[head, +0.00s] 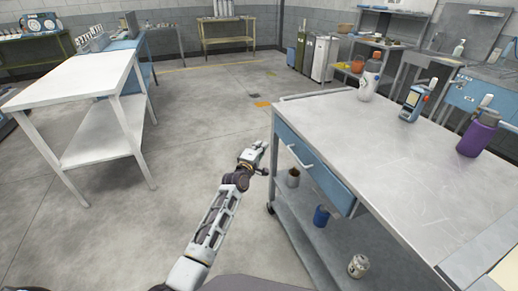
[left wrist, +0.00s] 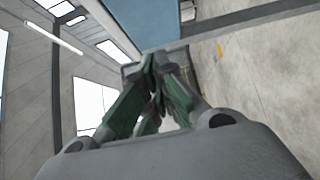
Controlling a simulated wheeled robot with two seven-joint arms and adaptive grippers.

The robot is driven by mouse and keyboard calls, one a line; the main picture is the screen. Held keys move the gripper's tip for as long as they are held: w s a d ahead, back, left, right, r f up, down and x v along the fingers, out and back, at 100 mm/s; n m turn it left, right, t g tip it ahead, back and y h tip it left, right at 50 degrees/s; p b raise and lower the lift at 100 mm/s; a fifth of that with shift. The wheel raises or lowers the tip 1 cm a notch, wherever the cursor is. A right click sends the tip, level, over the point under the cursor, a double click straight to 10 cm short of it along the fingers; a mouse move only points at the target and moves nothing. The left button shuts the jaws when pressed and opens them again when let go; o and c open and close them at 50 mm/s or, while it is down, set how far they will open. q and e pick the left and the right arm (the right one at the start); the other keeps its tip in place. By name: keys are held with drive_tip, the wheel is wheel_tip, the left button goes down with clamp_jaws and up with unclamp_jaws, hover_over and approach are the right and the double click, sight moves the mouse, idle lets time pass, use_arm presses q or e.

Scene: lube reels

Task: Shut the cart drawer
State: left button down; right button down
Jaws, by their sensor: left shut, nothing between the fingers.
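The grey metal cart (head: 400,150) stands at the right in the head view. Its blue drawer (head: 325,178) lies under the top's left edge, with a pale bar handle (head: 296,156) on its front. How far the drawer stands out is hard to tell. My left gripper (head: 256,152) is beside the drawer's far end, left of the handle, and appears apart from it. In the left wrist view its green-padded fingers (left wrist: 157,75) are shut and empty. A blue panel shows beyond them; I cannot tell whether it is the drawer. My right gripper is out of view.
On the cart top stand a white bottle (head: 369,78), a blue-and-white device (head: 414,101) and a purple bottle (head: 479,134). The lower shelf holds a blue cup (head: 321,216) and a can (head: 358,266). A white table (head: 75,82) stands left; floor between is clear.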

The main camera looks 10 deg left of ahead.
use_arm(q)
drive_tip(key=shift+s+a, duration=0.2)
drive_tip(key=shift+s, duration=0.7)
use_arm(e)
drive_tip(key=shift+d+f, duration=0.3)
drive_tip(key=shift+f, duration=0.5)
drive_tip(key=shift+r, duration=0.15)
use_arm(q)
drive_tip(key=shift+m, duration=0.3)
